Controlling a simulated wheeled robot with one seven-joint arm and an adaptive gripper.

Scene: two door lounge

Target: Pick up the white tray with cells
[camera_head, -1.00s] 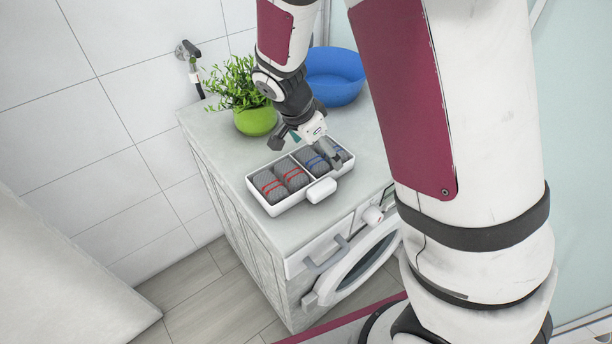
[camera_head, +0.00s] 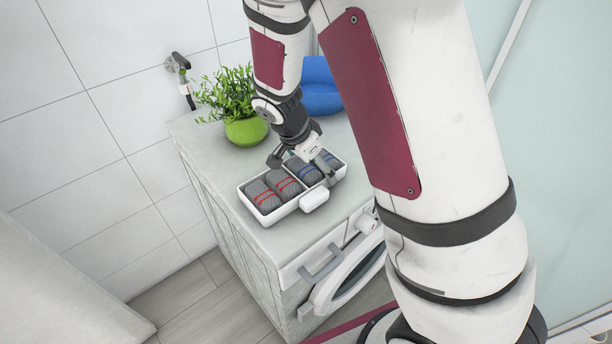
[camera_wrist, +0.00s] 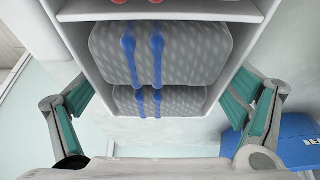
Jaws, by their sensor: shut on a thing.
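The white tray with cells (camera_head: 284,215) lies on the counter at its front part. A divider (camera_wrist: 160,11) splits it, and a white handle block (camera_head: 313,201) sits on its front side. The left cell holds grey rolled bundles with red bands (camera_head: 264,196). The right cell holds grey rolled bundles with blue bands (camera_head: 306,172), which also show in the wrist view (camera_wrist: 160,55). My gripper (camera_head: 301,169) is over the right cell, shut on the tray, its teal-padded fingers on opposite sides of it. I cannot tell any gap under the tray.
A green pot with a leafy plant (camera_head: 246,131) stands behind the tray. A blue basin (camera_head: 319,90) stands at the back right, partly hidden by my arm. A tap (camera_head: 181,66) is on the tiled wall. The counter (camera_head: 205,150) is clear left of the tray; a washing machine (camera_head: 345,280) is below.

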